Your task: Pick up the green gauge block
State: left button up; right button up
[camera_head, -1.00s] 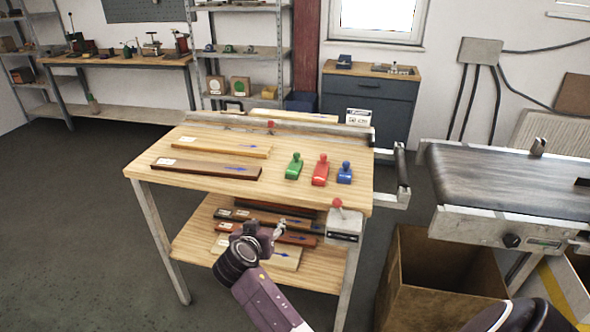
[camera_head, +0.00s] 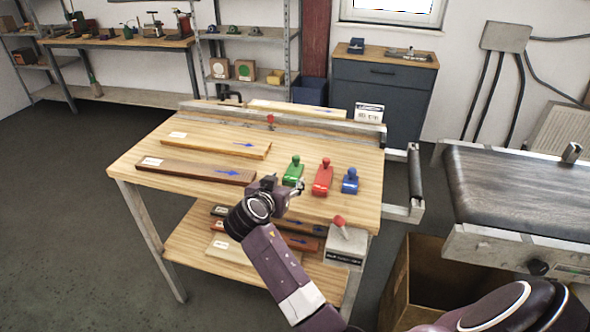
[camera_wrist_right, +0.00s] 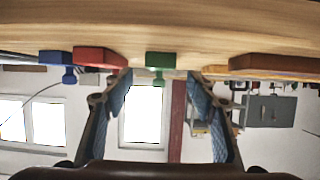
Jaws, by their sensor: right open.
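The green gauge block (camera_head: 293,173), with a knob on top, stands on the wooden workbench (camera_head: 240,199). It is left of a red block (camera_head: 323,178) and a blue block (camera_head: 350,182). My right gripper (camera_head: 284,186) is at the front edge of the bench, just in front of the green block. In the upside-down right wrist view the open fingers (camera_wrist_right: 160,78) are empty. The green block (camera_wrist_right: 161,59) shows beyond them, between the tips, apart from both. My left gripper is not in view.
Two long wooden bars, one dark (camera_head: 195,171) and one light (camera_head: 222,146), lie left of the blocks. A grey box with a red knob (camera_head: 345,243) is at the front right. A conveyor (camera_head: 515,190) and an open carton (camera_head: 430,285) stand right.

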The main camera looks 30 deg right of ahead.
aim_at(291, 175)
jog(key=shift+w+d+p, duration=0.3)
jog(key=shift+w+d, duration=0.05)
jog(key=shift+d, duration=0.15)
jog(key=p+x, duration=0.1)
jog(key=x, duration=0.2)
jog(key=shift+w+d+f, duration=0.2)
jog(key=shift+d+f, duration=0.05)
jog(key=shift+f, duration=0.05)
jog(key=shift+w+d+f, duration=0.1)
jog(key=shift+w+d, duration=0.1)
jog(key=shift+f, duration=0.1)
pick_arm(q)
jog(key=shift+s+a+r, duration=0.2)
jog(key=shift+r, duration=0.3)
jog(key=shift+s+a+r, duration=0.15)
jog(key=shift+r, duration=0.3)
pick_arm(e)
grip_shut()
jog(key=shift+w, duration=0.1)
